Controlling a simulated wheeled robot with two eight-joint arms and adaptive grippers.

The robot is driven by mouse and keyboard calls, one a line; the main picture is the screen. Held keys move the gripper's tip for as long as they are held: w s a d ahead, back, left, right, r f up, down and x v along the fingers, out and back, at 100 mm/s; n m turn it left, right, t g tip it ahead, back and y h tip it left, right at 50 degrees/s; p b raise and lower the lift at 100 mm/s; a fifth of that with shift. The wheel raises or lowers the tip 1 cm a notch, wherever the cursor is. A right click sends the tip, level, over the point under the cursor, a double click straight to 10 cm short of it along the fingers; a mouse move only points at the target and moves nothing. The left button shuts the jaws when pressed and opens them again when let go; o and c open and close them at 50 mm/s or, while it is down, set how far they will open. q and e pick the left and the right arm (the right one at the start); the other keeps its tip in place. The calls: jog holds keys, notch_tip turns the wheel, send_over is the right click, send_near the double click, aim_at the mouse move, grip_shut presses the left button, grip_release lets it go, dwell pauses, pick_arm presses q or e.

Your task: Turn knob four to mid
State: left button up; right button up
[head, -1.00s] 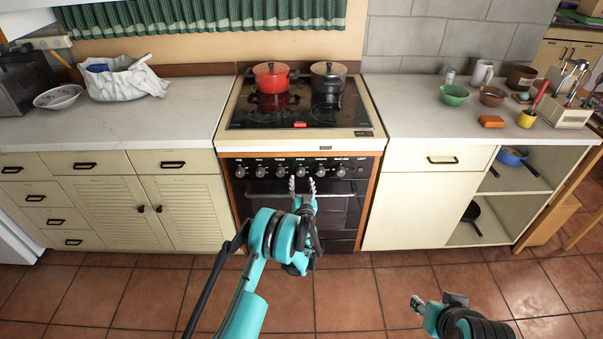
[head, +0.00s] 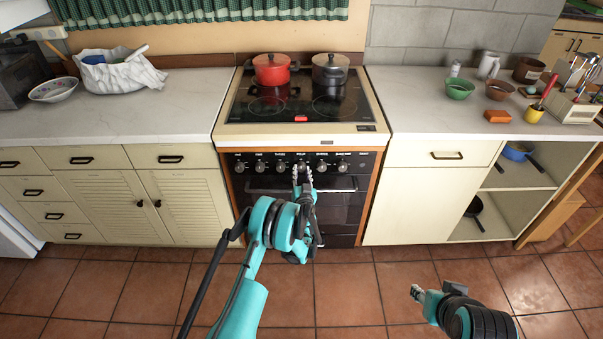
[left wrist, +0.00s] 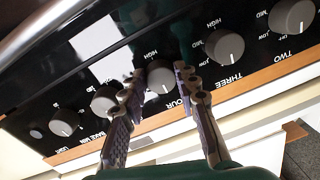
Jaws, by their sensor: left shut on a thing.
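Knob four (left wrist: 158,80) is a grey round knob with a white pointer line on the black stove panel (head: 262,158). In the left wrist view its label is partly hidden by a finger, and the word HIGH shows on the panel above it. My left gripper (left wrist: 158,88) has one finger on each side of knob four and is shut on it. In the head view the left gripper (head: 302,172) is at the knob row and partly covers the knob. My right gripper (head: 418,293) is low at the right, away from the stove; its jaw state is unclear.
Knob three (left wrist: 224,46) and another knob (left wrist: 104,98) stand close on either side. The oven door handle (head: 262,189) runs just below the knob row. A red pot (head: 271,70) and a dark pot (head: 330,70) stand on the hob. The floor before the stove is clear.

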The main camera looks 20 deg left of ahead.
pick_arm(q)
jog(key=m, duration=0.5)
jog(key=shift+a+m, duration=0.15)
jog(key=shift+m, duration=0.25)
jog(key=m, duration=0.6)
jog(key=shift+r+m+t, duration=0.1)
jog(key=shift+m+t, duration=0.2)
jog(key=m+h, duration=0.1)
jog(key=m, duration=0.4)
jog(key=shift+a+m, duration=0.1)
jog(key=shift+m, duration=0.3)
jog(key=m, duration=0.6)
jog(key=shift+r+h, duration=0.15)
jog(key=shift+h, duration=0.25)
jog(key=shift+m, duration=0.4)
jog(key=o, duration=1.2)
jog(key=shift+c, duration=0.2)
